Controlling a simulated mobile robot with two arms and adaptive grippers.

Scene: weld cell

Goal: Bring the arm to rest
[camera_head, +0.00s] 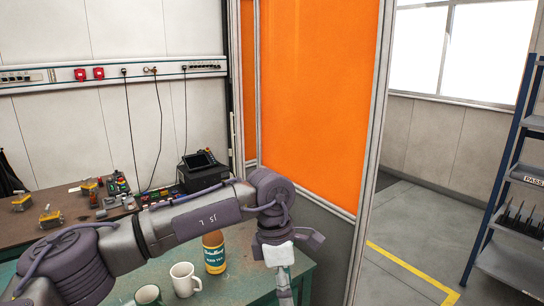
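My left arm reaches in from the lower left and crosses above the green table (238,284). Its wrist bends down at the table's right side, and my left gripper (285,293) points down at the bottom edge of the picture. The fingertips are partly cut off, so I cannot tell whether it is open or shut. No object shows in it. My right gripper is not in view.
Behind are a cluttered brown bench (75,208) and an orange screen (318,90). Blue shelving (507,190) stands right, beyond clear floor.

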